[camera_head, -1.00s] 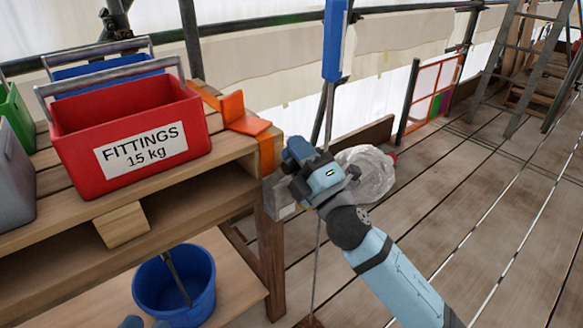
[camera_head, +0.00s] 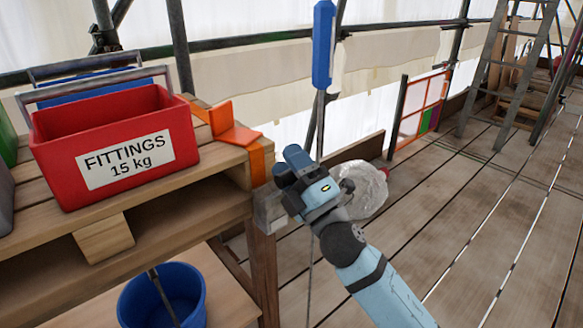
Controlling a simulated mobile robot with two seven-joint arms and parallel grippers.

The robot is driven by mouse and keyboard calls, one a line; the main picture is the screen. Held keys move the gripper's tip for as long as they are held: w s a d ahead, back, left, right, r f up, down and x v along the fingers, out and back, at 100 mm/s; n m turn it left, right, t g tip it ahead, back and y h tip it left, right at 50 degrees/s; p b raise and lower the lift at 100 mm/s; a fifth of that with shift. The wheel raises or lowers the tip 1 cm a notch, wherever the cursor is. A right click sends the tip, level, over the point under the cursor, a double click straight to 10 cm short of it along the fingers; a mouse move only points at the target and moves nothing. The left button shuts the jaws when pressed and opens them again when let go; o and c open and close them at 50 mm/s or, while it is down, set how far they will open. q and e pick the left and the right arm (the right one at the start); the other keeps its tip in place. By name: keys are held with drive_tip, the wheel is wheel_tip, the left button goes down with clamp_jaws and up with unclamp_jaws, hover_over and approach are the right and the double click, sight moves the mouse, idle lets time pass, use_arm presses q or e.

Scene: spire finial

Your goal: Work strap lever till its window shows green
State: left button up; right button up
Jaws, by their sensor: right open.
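An orange strap (camera_head: 257,168) runs down the corner of the wooden pallet stack, below an orange corner piece (camera_head: 232,128). A grey metal part (camera_head: 269,210) sits at the strap's lower end, partly behind my gripper; I cannot tell whether it is the strap lever. No green window can be made out. My right gripper (camera_head: 284,168) is open, just right of the strap and in front of the grey part. I cannot tell whether it touches anything. My left gripper is not in view.
A red fittings box (camera_head: 105,145) stands on the pallet (camera_head: 215,165), with a blue box behind it. A blue bucket (camera_head: 162,300) is below. A blue-handled upright rod (camera_head: 323,45) rises behind my gripper. A clear plastic bundle (camera_head: 362,190) lies on the plank floor (camera_head: 450,230).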

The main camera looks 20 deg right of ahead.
drive_tip(key=v, duration=1.3)
drive_tip(key=shift+s+b, duration=0.3)
drive_tip(key=shift+s, duration=0.1)
drive_tip(key=shift+d+f, duration=0.1)
